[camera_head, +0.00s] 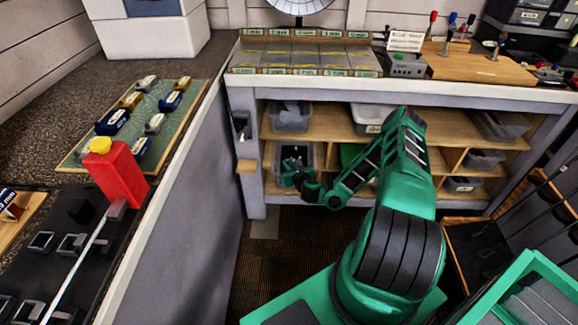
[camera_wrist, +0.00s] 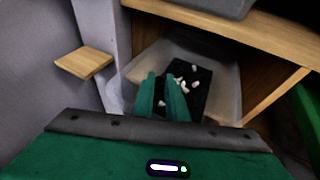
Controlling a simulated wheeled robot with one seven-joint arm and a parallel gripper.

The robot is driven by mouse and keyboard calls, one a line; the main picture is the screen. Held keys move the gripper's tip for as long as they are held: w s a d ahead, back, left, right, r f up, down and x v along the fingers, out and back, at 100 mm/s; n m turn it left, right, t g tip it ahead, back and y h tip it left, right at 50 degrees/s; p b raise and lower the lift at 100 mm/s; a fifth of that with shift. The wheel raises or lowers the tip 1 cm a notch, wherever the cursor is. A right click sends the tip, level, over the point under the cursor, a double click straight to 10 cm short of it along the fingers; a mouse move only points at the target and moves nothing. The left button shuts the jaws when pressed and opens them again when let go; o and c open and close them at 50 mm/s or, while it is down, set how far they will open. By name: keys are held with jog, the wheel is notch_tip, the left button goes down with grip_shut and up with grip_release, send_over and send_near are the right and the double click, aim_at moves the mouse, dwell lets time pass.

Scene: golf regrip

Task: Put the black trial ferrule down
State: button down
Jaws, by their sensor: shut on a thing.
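My gripper (camera_wrist: 162,84) reaches into the front of a clear tub (camera_wrist: 222,108) on the shelf. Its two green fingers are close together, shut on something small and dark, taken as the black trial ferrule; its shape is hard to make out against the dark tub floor. Several small white pieces (camera_wrist: 183,83) lie on the black surface inside the tub, just right of the fingertips. In the head view my gripper (camera_head: 299,178) is at the mouth of this tub (camera_head: 308,152) on the middle shelf at the left.
A small wooden ledge (camera_wrist: 83,62) sticks out from the grey wall left of the tub. Another tub (camera_head: 290,117) stands on the shelf above. A red bottle (camera_head: 118,172) and a metal club shaft (camera_head: 75,262) are on the left bench. Free shelf room is right of the tub.

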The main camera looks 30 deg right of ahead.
jog(key=shift+d+f, duration=0.1)
jog(key=shift+f, duration=0.35)
jog(key=c, duration=1.8)
grip_release()
jog(key=shift+o, duration=0.2)
jog(key=shift+r, duration=0.15)
jog(key=shift+r, duration=0.25)
jog(key=shift+s+r, duration=0.25)
jog(key=shift+r, duration=0.05)
jog(key=v, duration=1.1)
jog(key=shift+s, duration=0.3)
